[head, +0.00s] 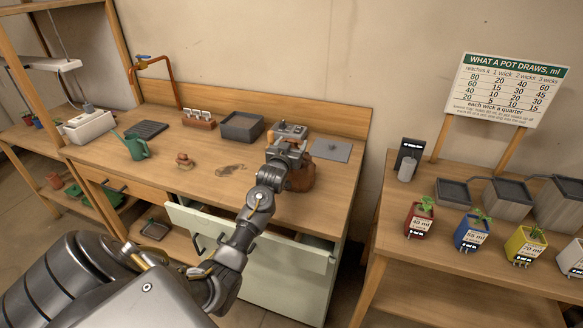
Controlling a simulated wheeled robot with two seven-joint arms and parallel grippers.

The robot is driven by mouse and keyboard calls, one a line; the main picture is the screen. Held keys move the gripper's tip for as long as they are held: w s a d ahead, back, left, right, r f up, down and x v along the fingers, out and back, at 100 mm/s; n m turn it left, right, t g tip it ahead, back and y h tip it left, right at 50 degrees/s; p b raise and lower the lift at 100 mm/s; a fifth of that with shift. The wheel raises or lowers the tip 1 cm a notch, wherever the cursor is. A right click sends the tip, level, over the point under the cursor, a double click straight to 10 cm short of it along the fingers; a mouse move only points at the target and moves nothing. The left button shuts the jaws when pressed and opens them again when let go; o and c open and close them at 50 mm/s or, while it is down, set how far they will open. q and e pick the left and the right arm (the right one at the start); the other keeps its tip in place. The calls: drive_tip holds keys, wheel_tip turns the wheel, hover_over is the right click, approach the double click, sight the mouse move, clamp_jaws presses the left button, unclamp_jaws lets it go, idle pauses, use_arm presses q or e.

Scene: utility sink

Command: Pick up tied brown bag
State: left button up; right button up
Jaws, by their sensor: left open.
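A brown bag (303,179) sits on the wooden bench, near its right side. My left gripper (287,140) is over the bag and hides its top and left part, so the tie cannot be seen. The gripper's jaws are open, but the fingertips are hard to make out, and I cannot tell whether they touch the bag. A smaller brown lump (184,161), narrow at the top, stands on the bench to the left. My right gripper is not in view.
A dark tray (241,126) and a grey flat plate (331,150) lie behind the gripper. A green watering can (137,147) stands at left. A pale drawer (250,233) is pulled out below the bench front. Potted plants stand on the right table.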

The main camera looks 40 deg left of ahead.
use_arm(q)
clamp_jaws()
idle(0.3)
drive_tip(key=shift+r, duration=0.2)
